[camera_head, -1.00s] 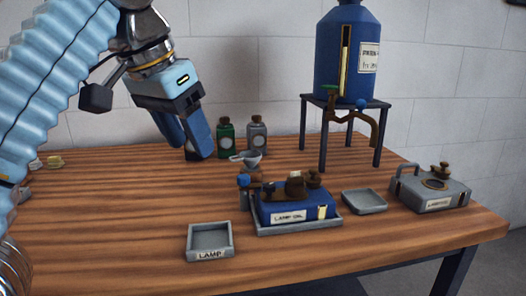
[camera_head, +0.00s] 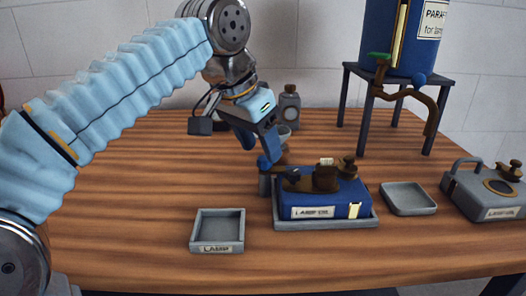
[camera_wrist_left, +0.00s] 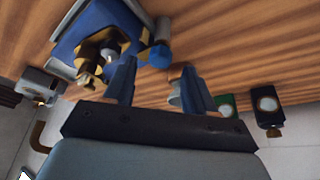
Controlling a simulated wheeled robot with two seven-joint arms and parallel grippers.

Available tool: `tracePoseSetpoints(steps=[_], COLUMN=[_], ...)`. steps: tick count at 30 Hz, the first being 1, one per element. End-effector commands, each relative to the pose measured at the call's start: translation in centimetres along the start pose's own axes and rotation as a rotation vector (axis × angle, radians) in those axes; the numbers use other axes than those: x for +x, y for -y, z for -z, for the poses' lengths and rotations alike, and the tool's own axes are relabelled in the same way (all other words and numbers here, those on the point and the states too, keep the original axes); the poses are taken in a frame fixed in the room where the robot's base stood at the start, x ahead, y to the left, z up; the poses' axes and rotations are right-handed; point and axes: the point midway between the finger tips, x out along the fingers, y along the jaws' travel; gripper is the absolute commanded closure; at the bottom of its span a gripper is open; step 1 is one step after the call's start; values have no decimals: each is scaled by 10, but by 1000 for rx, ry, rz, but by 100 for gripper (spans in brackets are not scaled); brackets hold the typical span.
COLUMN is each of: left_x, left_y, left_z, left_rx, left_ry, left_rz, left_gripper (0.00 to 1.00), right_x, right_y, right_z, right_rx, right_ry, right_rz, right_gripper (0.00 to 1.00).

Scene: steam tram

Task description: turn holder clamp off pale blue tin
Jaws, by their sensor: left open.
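The tin labelled LAMP OIL (camera_head: 342,212) stands in a grey holder tray (camera_head: 320,224) and looks deep blue rather than pale. A brown clamp bar (camera_head: 300,185) lies across its top, beside brown caps. In the left wrist view the tin (camera_wrist_left: 75,40) is at upper left, with a blue knob (camera_wrist_left: 160,55) at its corner. My left gripper (camera_head: 259,150) is open, above and just behind the holder's left end, and partly hides that end in the head view. In the wrist view its fingers (camera_wrist_left: 156,86) are apart with nothing between them. My right gripper is not in view.
An empty grey LAMP tray (camera_head: 217,247) is at front left. A shallow grey dish (camera_head: 408,198) and a grey can (camera_head: 485,195) are at right. A blue tank on a stand (camera_head: 400,35) with a brown tap is behind. A grey bottle (camera_head: 289,105) stands behind my gripper.

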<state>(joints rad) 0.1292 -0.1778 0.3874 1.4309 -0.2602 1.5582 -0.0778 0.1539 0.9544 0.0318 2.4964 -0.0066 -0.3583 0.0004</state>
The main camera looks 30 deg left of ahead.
Motion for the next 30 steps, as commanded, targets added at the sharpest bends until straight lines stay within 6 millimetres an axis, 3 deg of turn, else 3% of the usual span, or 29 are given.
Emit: tracePoseSetpoints(steps=[6,16,26,30], left_x=[24,27,27,27], left_y=[0,0,0,0], left_z=[0,0,0,0], left_rx=[1,1,1,3], left_ry=[1,0,0,0], left_rz=[1,1,1,0], left_gripper=[45,46,97,100], right_x=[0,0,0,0], right_y=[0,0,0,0], right_z=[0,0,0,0], right_rx=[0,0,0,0], right_ry=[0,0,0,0], right_rz=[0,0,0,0], right_gripper=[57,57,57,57])
